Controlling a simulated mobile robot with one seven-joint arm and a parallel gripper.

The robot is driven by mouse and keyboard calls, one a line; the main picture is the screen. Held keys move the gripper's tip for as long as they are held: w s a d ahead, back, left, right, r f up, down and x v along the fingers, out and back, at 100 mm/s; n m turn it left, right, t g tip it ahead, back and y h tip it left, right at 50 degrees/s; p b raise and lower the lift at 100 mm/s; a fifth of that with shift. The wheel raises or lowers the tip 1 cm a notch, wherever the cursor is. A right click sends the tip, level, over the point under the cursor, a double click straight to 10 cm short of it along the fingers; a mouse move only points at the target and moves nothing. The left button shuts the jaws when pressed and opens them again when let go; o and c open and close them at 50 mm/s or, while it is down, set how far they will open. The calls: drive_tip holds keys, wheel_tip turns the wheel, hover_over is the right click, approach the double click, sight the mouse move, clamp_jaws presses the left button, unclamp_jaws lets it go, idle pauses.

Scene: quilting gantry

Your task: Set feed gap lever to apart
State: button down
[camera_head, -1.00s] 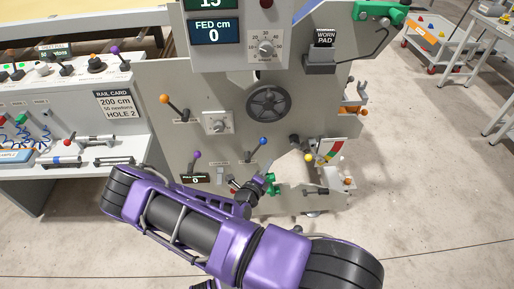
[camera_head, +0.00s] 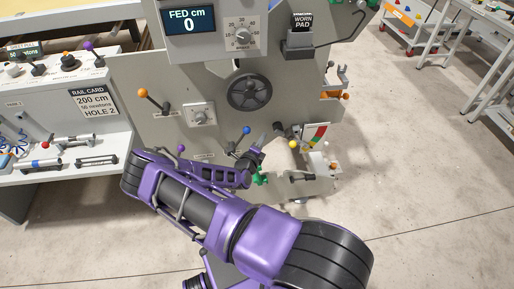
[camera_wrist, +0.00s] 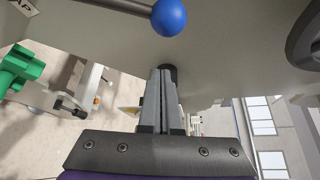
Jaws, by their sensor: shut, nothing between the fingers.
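The lever with a blue knob (camera_head: 247,131) stands on the grey machine panel, its rod tilted up and to the right. Its knob (camera_wrist: 169,18) is large at the top of the wrist view. A label there, cut off by the frame edge, ends in "AP", which fits the feed gap lever. My gripper (camera_head: 263,141) is close to the right of the knob in the head view. In the wrist view the fingers (camera_wrist: 163,72) are together and empty, with the knob beyond their tips and apparently apart from them. My arm hides the panel below the lever.
An orange-knobbed lever (camera_head: 143,93), a dial (camera_head: 199,114) and a black handwheel (camera_head: 249,91) are on the same panel. A yellow-knobbed lever (camera_head: 293,144) is to the right, and a green part (camera_head: 260,176) is just below my gripper. Open floor (camera_head: 420,150) lies to the right.

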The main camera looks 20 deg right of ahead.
sight(240, 140)
drive_tip(key=shift+w+a+r, duration=0.2)
drive_tip(key=shift+w+a, duration=0.1)
drive_tip(key=shift+a, duration=0.3)
drive_tip(key=shift+w+a+r, duration=0.25)
drive_tip(key=shift+a, duration=0.3)
drive_tip(key=shift+w+a+r, duration=0.2)
drive_tip(key=shift+w+a, duration=0.1)
drive_tip(key=shift+a, duration=0.3)
